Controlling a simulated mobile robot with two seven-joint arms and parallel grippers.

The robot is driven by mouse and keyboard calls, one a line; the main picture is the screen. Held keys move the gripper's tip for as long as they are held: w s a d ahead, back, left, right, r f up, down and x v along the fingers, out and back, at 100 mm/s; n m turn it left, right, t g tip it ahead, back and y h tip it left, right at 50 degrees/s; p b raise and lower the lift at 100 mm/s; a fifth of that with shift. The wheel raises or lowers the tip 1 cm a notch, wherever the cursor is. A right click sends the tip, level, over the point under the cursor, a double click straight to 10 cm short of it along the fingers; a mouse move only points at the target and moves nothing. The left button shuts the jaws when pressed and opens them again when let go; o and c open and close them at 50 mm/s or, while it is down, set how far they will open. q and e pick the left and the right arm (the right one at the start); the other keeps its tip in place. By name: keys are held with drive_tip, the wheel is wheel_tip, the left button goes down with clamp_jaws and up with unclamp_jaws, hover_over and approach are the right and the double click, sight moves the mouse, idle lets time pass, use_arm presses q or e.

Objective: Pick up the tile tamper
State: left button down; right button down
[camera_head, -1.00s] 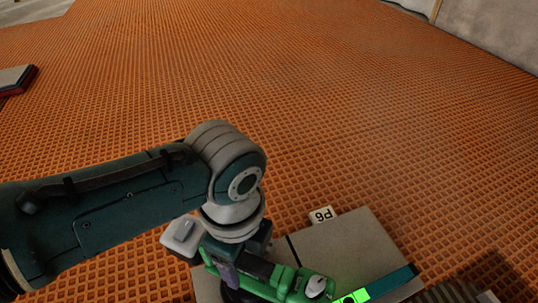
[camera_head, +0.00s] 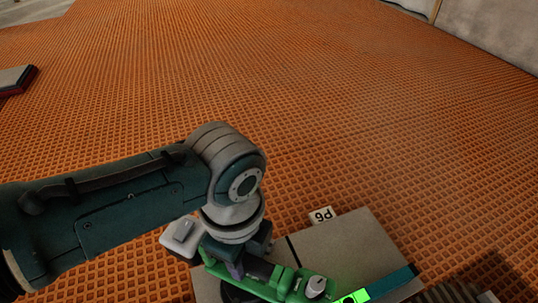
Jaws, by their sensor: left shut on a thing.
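The tile tamper (camera_head: 301,284) is a green tool with a pale round knob, low in the middle of the head view. My left arm comes in from the left, and its gripper (camera_head: 247,270) is shut on the green tool. The fingertips are mostly hidden by the wrist and the tool. The tamper is over the grey tiles; I cannot tell whether it touches them. My right gripper is not in view.
A grey tile (camera_head: 345,247) lies by a white tag marked P6 (camera_head: 321,215). Orange waffle matting (camera_head: 350,110) spreads clear beyond. A tile stack (camera_head: 14,79) is far left.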

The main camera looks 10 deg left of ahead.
use_arm(q)
drive_tip(key=shift+r, duration=0.1)
idle(0.5)
drive_tip(key=shift+r, duration=0.15)
wheel_tip(320, 180, up, 26)
drive_tip(key=p, duration=2.4)
